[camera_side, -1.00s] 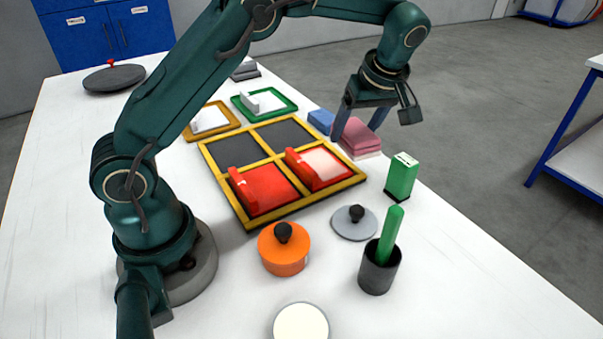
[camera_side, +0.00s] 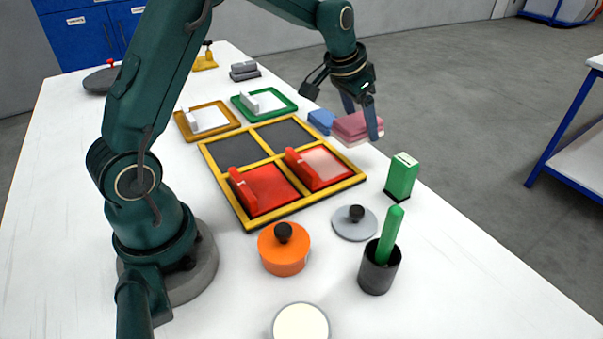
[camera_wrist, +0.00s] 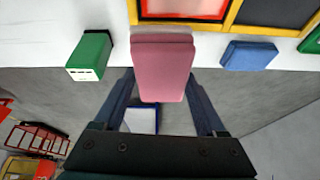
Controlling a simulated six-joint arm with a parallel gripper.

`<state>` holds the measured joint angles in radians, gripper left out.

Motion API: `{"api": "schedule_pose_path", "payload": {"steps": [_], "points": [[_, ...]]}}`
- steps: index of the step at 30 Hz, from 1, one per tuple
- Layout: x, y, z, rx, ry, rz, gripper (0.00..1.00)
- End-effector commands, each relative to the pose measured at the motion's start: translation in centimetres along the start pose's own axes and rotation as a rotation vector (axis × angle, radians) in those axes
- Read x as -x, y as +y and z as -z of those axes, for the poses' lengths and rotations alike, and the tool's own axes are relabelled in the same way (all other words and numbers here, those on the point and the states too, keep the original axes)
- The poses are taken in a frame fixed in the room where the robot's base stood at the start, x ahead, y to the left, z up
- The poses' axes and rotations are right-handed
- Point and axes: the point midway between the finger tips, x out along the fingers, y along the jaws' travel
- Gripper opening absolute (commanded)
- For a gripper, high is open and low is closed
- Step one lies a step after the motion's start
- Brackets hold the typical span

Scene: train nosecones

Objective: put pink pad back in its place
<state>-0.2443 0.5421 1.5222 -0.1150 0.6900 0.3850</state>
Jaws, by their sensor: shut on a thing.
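The pink pad (camera_side: 352,126) is a rounded block with a paler lower layer, at the right edge of the white table. My gripper (camera_side: 360,122) is shut on it, one finger on each side. In the wrist view the pink pad (camera_wrist: 163,65) fills the space between my fingers (camera_wrist: 160,90). It appears slightly above the table; the exact gap is hard to tell. The yellow-edged frame (camera_side: 247,217) lies left of it. Its two near compartments hold red pieces (camera_side: 265,187); its two far compartments (camera_side: 284,133) show bare dark floors.
A blue pad (camera_side: 321,121) sits close behind the pink pad. A green box (camera_side: 401,177) stands in front of it. Green (camera_side: 264,103) and brown (camera_side: 207,121) trays with white pieces lie behind the frame. An orange pot (camera_side: 284,250), grey lid (camera_side: 354,224) and dark cup (camera_side: 379,269) stand nearer.

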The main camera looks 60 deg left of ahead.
Motion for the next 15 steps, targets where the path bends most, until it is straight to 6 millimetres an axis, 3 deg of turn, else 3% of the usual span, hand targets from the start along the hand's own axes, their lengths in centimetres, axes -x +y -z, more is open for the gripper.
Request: {"api": "schedule_pose_path", "payload": {"steps": [7,12,15], "points": [[1.0,-6.0,0.2,-0.148,0.012,-0.064,0.29],[2.3,-10.3,-1.2,-0.066,0.008,-0.031,0.29],[2.7,-11.6,-1.7,-0.035,0.007,-0.019,0.29]]}}
